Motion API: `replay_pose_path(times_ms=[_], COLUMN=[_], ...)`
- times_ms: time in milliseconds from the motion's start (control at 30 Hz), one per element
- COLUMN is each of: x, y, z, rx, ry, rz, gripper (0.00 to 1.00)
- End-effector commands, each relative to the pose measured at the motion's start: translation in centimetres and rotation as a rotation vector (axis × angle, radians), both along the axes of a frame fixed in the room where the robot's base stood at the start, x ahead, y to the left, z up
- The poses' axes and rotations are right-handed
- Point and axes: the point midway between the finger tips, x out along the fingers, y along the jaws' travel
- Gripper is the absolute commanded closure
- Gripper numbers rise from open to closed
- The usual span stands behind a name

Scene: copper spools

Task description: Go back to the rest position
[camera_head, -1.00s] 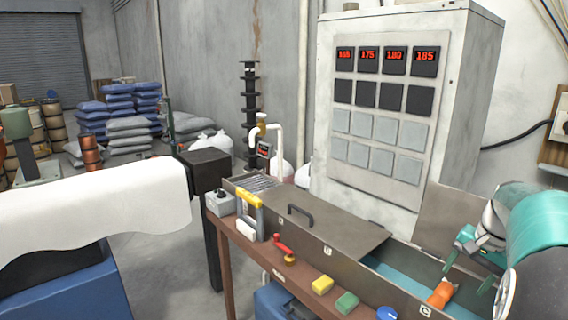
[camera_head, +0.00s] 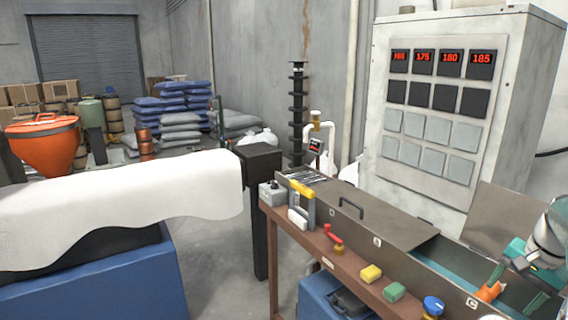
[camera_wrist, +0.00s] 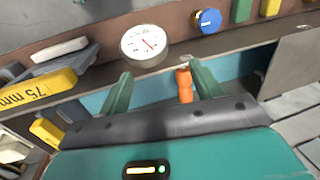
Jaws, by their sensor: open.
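My gripper (camera_head: 512,288) is at the lower right of the head view, over the open end of a metal trough (camera_head: 398,226). In the wrist view my gripper (camera_wrist: 162,90) shows two teal fingers spread well apart. An orange piece (camera_wrist: 184,86) appears in the gap between them, closer to the right finger, and neither finger is closed on it. The orange piece also shows in the head view (camera_head: 490,291), in the trough beside the fingers. I cannot tell how far it lies from the fingertips.
A round gauge (camera_wrist: 145,44) and a blue knob (camera_wrist: 208,20) sit near the fingers. A yellow 75 mm tool (camera_wrist: 45,88) is at left. A control cabinet (camera_head: 440,110) stands behind the trough. An orange hopper (camera_head: 42,146) and white sheet (camera_head: 120,205) are left. Floor between is clear.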

Motion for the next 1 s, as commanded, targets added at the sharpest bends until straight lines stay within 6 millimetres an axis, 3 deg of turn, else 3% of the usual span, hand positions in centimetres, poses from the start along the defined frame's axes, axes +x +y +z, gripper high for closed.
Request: replay_pose_path(times_ms=[367,500,800,1000], x=[1.3,0.7,-4.1,-8.4], y=[9.8,15.2,28.1,33.9], z=[2.7,3.6,3.6,2.0], rx=[-0.101,-0.157,-0.302,-0.385], ry=[-0.041,-0.072,-0.183,-0.274], rz=[0.213,0.335,0.673,0.883], gripper=[0.35,0.35,0.35,0.35])
